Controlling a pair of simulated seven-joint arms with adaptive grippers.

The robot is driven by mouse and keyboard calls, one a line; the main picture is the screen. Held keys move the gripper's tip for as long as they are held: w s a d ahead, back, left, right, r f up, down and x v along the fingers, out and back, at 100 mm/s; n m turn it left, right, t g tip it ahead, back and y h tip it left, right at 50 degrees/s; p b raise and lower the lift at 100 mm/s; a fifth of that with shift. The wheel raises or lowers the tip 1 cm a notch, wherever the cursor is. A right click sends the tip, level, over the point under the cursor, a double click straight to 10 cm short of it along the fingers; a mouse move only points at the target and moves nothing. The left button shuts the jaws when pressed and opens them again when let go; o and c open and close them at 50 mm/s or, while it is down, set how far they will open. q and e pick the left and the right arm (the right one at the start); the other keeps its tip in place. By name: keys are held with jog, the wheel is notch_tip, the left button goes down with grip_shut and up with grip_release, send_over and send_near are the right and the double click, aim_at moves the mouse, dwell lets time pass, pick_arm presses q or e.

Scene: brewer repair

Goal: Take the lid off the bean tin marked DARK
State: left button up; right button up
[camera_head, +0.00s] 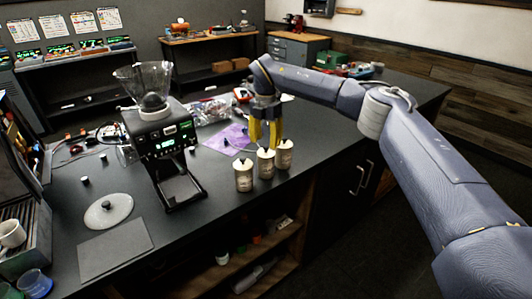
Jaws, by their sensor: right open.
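Each lid has a small dark knob. The labels are too small to read, so I cannot tell which tin is marked DARK. My right gripper (265,145) points down with its yellow fingers apart, at or just above the middle and right tins. I see nothing held in it. Whether a finger touches a lid is unclear. My left gripper is out of view.
A coffee grinder (160,140) with a clear hopper stands left of the tins. A purple cloth (227,139) lies behind them. Counter (210,195) is bare between grinder and tins.

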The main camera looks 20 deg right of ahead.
aim_at(266, 147)
jog(key=shift+d+f, duration=0.1)
jog(key=shift+f, duration=1.65)
jog(key=shift+c, duration=0.5)
grip_shut()
